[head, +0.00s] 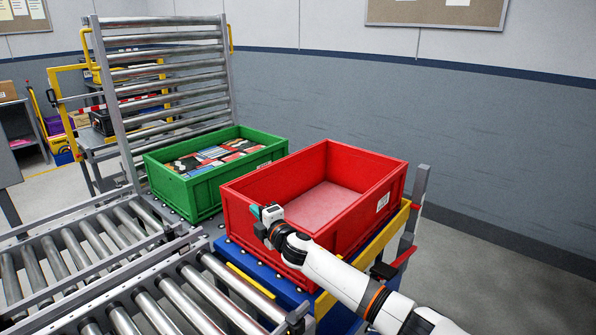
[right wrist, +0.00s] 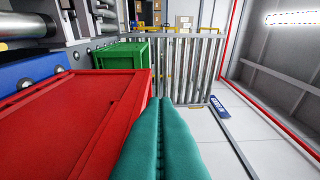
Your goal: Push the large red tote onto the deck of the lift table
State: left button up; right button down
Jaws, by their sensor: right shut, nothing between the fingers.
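The large red tote (head: 395,190), open and empty inside, stands upright right of centre in the head view. Blue decking with a yellow edge (head: 390,237), apparently the lift table, shows under and around it; its exact overlap is hidden. My right gripper (head: 257,212) is shut and empty at the tote's near side, by its left part. In the right wrist view its teal fingers (right wrist: 158,120) are together beside the red wall (right wrist: 65,125); I cannot tell whether they touch it. My left gripper is not in view.
A green tote (head: 181,197) filled with packed items stands left of the red tote on a grey surface with ball rollers. Roller conveyors (head: 90,240) fill the lower left. An upright roller rack (head: 170,85) stands behind. A grey wall (head: 450,120) bounds the right; floor there is clear.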

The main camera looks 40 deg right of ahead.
jog(key=d+r, duration=0.3)
jog(key=shift+w+d+r+b, duration=0.2)
jog(key=shift+w+r+b, duration=0.1)
jog(key=shift+r+b, duration=0.1)
pick_arm(q)
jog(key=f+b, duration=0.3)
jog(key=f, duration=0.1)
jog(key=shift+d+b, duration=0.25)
jog(key=shift+b, duration=0.05)
pick_arm(e)
jog(key=w+d, duration=0.1)
jog(key=d, duration=0.7)
jog(key=w+d, duration=0.2)
jog(key=d, duration=0.7)
jog(key=shift+w+d, duration=0.25)
jog(key=shift+d, duration=0.05)
jog(key=shift+r, duration=0.1)
